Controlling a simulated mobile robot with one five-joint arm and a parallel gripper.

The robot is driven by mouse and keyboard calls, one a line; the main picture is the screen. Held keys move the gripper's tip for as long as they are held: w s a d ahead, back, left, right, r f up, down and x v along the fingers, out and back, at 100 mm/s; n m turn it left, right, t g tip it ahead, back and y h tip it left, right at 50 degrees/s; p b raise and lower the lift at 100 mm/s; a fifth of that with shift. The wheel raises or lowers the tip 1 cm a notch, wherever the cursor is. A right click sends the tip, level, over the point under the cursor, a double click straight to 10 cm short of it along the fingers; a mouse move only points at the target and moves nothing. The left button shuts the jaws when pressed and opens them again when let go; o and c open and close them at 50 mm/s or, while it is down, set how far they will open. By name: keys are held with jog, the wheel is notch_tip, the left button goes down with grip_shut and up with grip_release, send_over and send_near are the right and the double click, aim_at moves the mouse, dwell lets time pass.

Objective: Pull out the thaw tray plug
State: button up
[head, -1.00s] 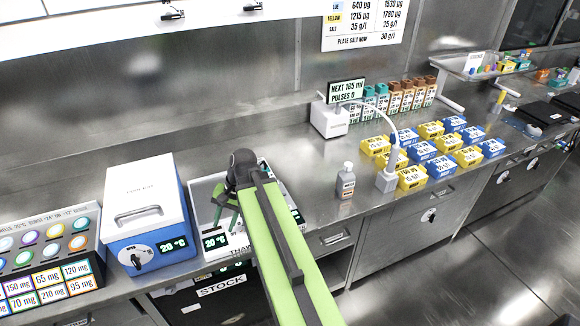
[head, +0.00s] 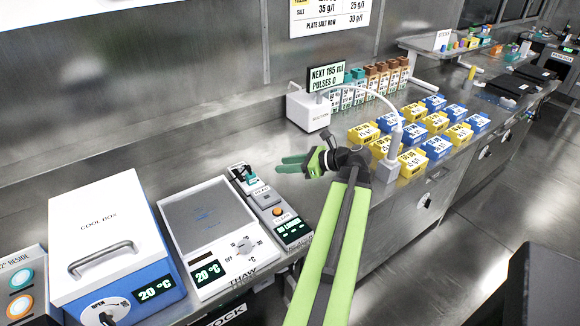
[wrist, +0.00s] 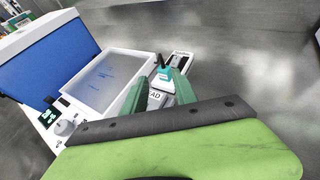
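The thaw tray (head: 205,222) is a white unit with a grey plate, a dial and a 20 °C display. Along its right side lies a narrow grey socket strip (head: 268,200). A dark plug with teal (head: 243,173) sits at the strip's far end; it also shows in the wrist view (wrist: 163,74). My gripper (head: 281,164) is in the air right of the plug, apart from it, green fingers pointing left. In the wrist view the gripper (wrist: 157,84) has its fingers apart, with the plug seen beyond the gap. Nothing is held.
A blue and white cool box (head: 105,245) stands left of the tray. A white dispenser (head: 308,110) with a hose stands behind my gripper. Several yellow and blue boxes (head: 411,161) stand to the right. The bench behind the tray is clear.

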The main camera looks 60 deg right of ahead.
aim_at(250, 169)
jog(key=b+x, duration=0.2)
jog(key=x, duration=0.3)
jog(key=b+x, duration=0.1)
jog(key=x, duration=0.4)
jog(key=b+x, duration=0.2)
jog(key=x, duration=0.3)
jog(key=shift+w+d+f+b, duration=0.2)
jog(key=shift+f+b, duration=0.15)
jog(key=shift+w, duration=0.1)
grip_shut()
jog(key=shift+r+p, duration=0.45)
jog(key=shift+r, duration=0.05)
jog(key=shift+r+p, duration=1.65)
